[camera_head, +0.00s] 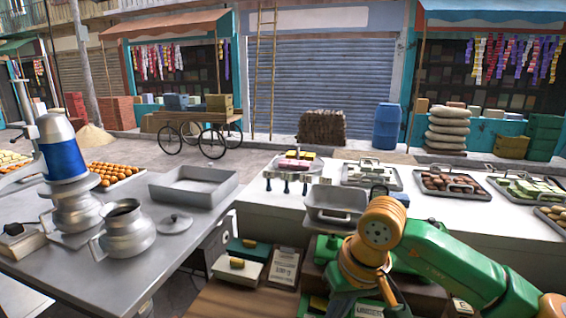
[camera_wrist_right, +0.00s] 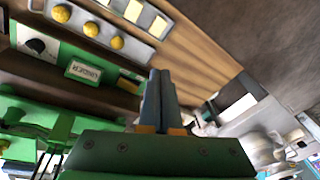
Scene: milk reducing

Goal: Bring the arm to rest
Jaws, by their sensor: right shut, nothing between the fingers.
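My right arm (camera_head: 445,262), green and orange, comes in from the lower right of the head view and bends down over the wooden counter. My right gripper (camera_wrist_right: 160,76) shows in the right wrist view with its two fingers together and nothing between them. In the head view its fingertips are hidden by the arm or cut off by the frame. No left gripper can be made out in the head view.
A grey pan (camera_head: 335,205) and sweet trays (camera_head: 450,184) are near my right arm.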

